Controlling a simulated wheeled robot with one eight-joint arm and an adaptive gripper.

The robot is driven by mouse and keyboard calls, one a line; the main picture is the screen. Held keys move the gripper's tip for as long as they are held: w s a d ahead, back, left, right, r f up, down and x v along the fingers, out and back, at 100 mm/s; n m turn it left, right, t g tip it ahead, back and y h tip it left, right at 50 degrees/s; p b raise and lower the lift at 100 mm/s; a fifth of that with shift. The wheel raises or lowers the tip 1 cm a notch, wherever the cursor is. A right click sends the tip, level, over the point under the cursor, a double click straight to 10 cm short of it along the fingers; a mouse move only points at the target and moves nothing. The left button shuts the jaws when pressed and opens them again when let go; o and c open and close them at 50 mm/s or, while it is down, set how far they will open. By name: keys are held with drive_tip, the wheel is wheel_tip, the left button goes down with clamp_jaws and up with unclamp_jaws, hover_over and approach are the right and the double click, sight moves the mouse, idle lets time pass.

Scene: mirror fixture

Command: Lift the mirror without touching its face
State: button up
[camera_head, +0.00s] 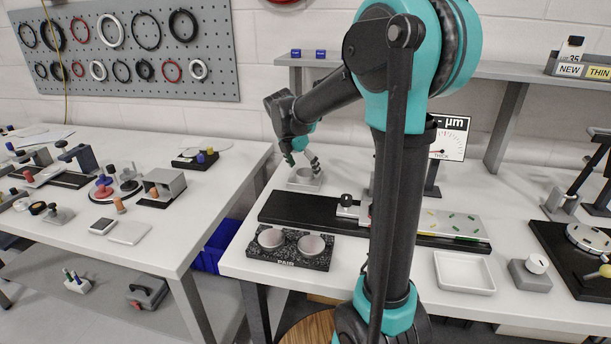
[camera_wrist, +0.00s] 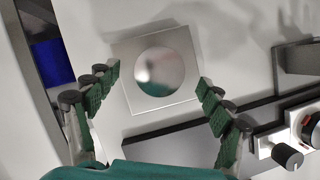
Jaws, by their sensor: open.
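The mirror (camera_wrist: 160,72) is a round, shiny disc seated in a square pale fixture (camera_wrist: 187,103), seen from above in the wrist view. In the head view the fixture (camera_head: 305,184) stands near the back left of the right table, partly under my gripper. My gripper (camera_wrist: 158,78) is open and empty, with one green-padded finger on each side of the mirror in the wrist view. In the head view my gripper (camera_head: 301,160) is above the fixture. I cannot tell the exact height between the fingertips and the mirror.
A long black rail (camera_head: 290,209) with a carriage lies in front of the fixture. A speckled block marked PAIR (camera_head: 285,258) holds two round discs nearer the front edge. A gauge sign (camera_head: 449,137) stands to the right. Bare table surrounds the fixture's left side.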

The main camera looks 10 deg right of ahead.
drive_tip(key=shift+w+d+f, duration=0.15)
drive_tip(key=shift+f, duration=0.35)
drive_tip(key=c, duration=1.5)
drive_tip(key=shift+o, duration=0.2)
drive_tip(key=shift+r, duration=0.15)
